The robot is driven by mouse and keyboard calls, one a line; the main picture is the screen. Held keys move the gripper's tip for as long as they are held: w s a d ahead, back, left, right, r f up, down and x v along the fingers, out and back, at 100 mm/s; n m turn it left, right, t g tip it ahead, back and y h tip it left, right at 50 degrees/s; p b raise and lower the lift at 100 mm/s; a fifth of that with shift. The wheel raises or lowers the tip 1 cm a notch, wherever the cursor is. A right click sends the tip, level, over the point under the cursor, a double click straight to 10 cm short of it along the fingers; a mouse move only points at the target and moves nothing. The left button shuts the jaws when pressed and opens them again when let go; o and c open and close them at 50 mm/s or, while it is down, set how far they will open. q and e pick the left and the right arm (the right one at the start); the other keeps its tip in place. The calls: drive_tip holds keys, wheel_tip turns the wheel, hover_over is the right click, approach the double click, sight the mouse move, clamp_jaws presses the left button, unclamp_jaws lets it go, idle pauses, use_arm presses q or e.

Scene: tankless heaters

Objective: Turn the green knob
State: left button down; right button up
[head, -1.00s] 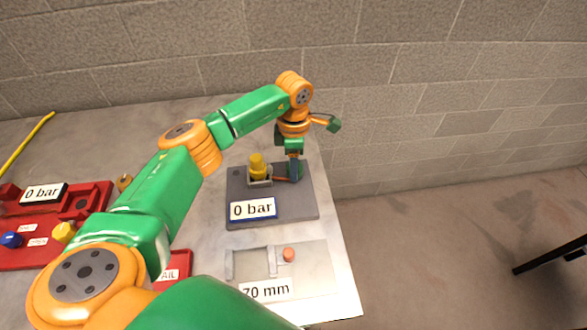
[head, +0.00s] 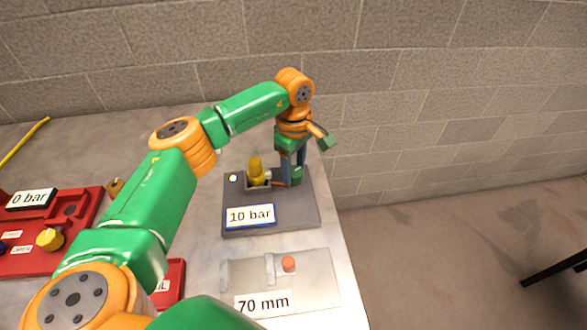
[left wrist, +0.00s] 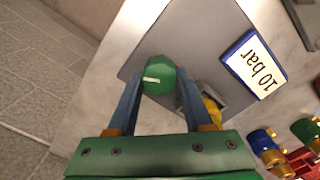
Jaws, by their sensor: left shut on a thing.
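The green knob (left wrist: 160,76), with a white mark on its top, is between the two blue fingers of my left gripper (left wrist: 158,92) in the left wrist view. The gripper is shut on it. In the head view my left gripper (head: 293,178) points down at the right part of a dark grey panel (head: 270,226), where the fingers partly hide the knob (head: 297,175). The panel's display (head: 250,216) reads 10 bar. A small pale light (head: 233,178) shows at the panel's back left. My right gripper is not in view.
A yellow part (head: 256,170) stands close left of the gripper. A plate with a 70 mm label (head: 263,303) and an orange button (head: 288,264) lies in front. A red panel (head: 25,262) with a 0 bar display is at left. The table ends at right.

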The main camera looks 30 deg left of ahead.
sight(294, 171)
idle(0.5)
use_arm(q)
drive_tip(key=shift+c, duration=1.5)
unclamp_jaws()
drive_tip(key=shift+d, duration=0.1)
drive_tip(key=shift+r, duration=0.3)
wheel_tip(294, 171, up, 6)
drive_tip(key=shift+r+b, duration=0.25)
drive_tip(key=shift+b, duration=0.5)
